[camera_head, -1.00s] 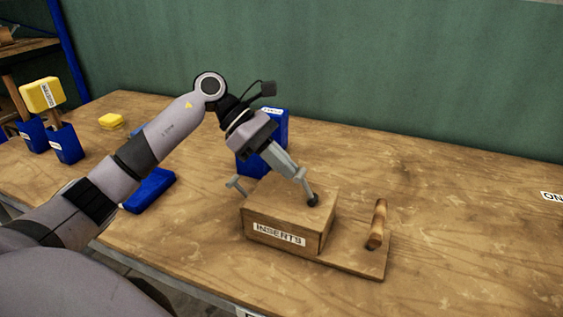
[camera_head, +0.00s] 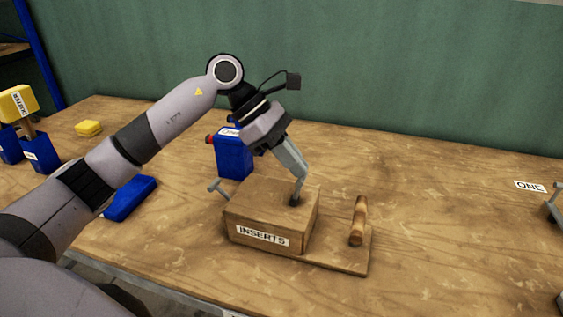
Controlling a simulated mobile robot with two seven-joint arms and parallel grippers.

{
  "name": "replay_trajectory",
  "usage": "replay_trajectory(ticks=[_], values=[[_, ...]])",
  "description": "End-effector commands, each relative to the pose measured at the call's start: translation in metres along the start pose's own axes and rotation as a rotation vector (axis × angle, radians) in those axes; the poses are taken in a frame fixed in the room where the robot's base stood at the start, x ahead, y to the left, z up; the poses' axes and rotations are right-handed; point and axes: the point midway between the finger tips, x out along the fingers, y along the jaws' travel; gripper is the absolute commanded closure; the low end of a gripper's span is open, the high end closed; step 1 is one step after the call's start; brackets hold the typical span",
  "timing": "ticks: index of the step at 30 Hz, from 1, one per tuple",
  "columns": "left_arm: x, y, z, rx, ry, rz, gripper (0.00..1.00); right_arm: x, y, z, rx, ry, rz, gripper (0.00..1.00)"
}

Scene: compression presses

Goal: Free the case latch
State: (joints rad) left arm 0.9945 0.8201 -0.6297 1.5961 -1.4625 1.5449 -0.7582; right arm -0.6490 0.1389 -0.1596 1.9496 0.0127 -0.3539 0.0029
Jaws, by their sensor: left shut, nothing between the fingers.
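The wooden case (camera_head: 266,212) labelled INSERTS sits on a wooden base board (camera_head: 340,262) near the middle of the bench. A grey metal piece with a crossbar (camera_head: 217,187) sticks out at the case's left side; I cannot tell for sure if it is the latch. My left gripper (camera_head: 296,199) is shut, with its tips at the top of the case near its right edge. A small dark knob-like part shows at the tips, and I cannot tell whether it belongs to the case.
A ONE label (camera_head: 530,186) lies right; the bench between is clear.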

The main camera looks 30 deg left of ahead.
Motion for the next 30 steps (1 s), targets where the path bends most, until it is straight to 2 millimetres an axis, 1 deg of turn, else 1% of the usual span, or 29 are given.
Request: replay_trajectory(ticks=[3, 11, 22, 30], values=[[0.007, 0.000, 0.006, 0.002, -0.001, 0.000, 1.00, 0.003, 0.000, 0.004, 0.000, 0.000, 0.000, 0.57], [0.005, 0.000, 0.007, -0.001, 0.000, 0.000, 1.00, 0.002, 0.000, 0.003, 0.000, -0.001, 0.000, 0.57], [-0.006, 0.000, 0.016, -0.001, 0.000, 0.000, 1.00, -0.004, 0.000, -0.005, 0.000, -0.001, 0.000, 0.57], [-0.007, 0.000, 0.016, -0.001, 0.000, 0.000, 1.00, -0.004, 0.000, -0.005, 0.000, -0.001, 0.000, 0.57]])
